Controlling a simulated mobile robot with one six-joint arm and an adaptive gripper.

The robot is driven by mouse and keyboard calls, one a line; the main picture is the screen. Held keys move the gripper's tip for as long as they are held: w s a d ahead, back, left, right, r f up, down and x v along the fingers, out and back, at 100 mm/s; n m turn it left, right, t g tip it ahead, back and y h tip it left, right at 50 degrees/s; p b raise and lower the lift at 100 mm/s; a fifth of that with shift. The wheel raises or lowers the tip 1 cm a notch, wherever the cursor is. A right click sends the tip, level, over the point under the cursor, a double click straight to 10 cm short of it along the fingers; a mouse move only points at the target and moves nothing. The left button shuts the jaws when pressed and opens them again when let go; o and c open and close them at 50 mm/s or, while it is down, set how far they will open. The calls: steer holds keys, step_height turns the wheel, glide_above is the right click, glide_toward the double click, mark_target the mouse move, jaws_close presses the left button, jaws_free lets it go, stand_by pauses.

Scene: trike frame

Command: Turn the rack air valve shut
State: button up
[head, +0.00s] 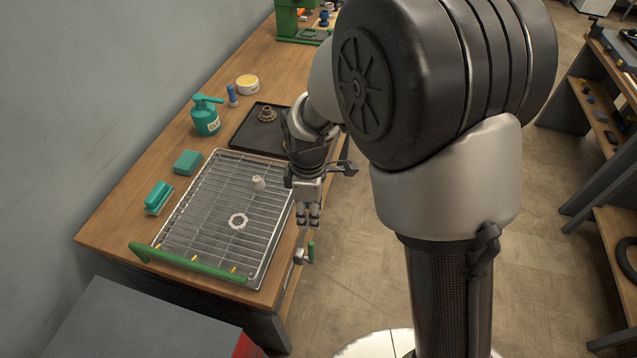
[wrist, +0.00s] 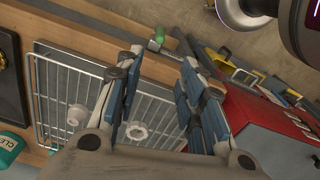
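The handle stands about upright there. In the wrist view the green handle (wrist: 158,40) lies beyond and between my fingertips. My gripper (head: 307,222) points down just above the valve, and its fingers are apart with nothing between them in the wrist view (wrist: 162,62). I cannot tell whether a fingertip touches the valve.
A white ring (head: 238,221) and a small white cup-shaped part (head: 258,183) lie on the rack. A green bar (head: 185,263) runs along its front. A dark tray (head: 262,128) with a gear, a teal bottle (head: 206,117) and brushes stand behind. Open floor lies right of the bench.

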mark_target(311, 243)
step_height(311, 243, down, 18)
steer(key=b, duration=0.5)
steer(key=shift+c, duration=0.5)
jaws_close()
stand_by(0.3)
